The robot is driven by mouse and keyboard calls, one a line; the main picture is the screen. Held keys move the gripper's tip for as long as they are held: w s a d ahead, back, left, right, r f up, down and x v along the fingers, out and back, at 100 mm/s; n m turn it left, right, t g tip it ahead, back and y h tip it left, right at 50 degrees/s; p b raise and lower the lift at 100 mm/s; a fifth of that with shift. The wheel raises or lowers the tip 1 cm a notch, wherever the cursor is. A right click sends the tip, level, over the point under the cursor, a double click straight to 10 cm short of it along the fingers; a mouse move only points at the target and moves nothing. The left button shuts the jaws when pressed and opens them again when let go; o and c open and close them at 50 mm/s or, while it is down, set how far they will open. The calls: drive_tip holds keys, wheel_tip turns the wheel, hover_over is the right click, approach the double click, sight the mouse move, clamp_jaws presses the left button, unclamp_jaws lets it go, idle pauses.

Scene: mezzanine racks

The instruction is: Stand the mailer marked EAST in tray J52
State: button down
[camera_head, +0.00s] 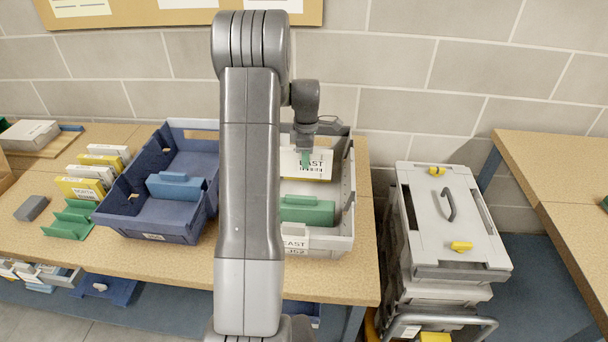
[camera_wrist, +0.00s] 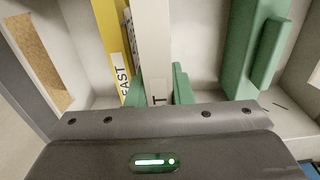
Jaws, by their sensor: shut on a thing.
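My gripper (camera_head: 306,150) is inside the grey tray marked EAST J52 (camera_head: 346,215), towards its back. It is shut on a white mailer (camera_head: 288,163) that stands roughly upright; a label reading EAST shows there. In the wrist view the green fingertips (camera_wrist: 160,88) lie on both sides of the white mailer (camera_wrist: 152,40), whose label shows only a T. A yellow mailer (camera_wrist: 108,30) with a label that seems to read EAST stands close beside it. Whether the held mailer's lower edge touches the tray floor is hidden. My arm covers the tray's left side.
A green divider (camera_head: 307,210) stands across the grey tray, apart from the held mailer. A blue tray (camera_head: 130,215) with a blue divider (camera_head: 175,187) is to the left. Several mailers (camera_head: 85,185) stand further left. A grey lidded crate stack (camera_head: 450,220) is right of the table.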

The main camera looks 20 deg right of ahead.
sight(306, 176)
drive_tip(key=shift+f+p, duration=0.35)
drive_tip(key=shift+f, duration=2.3)
drive_tip(key=shift+f, duration=0.1)
drive_tip(key=shift+f, duration=0.15)
drive_tip(key=c, duration=1.6)
unclamp_jaws()
drive_tip(key=shift+o, duration=0.2)
wheel_tip(306, 176, up, 12)
drive_tip(key=shift+r+b, duration=0.25)
drive_tip(key=shift+b, duration=0.45)
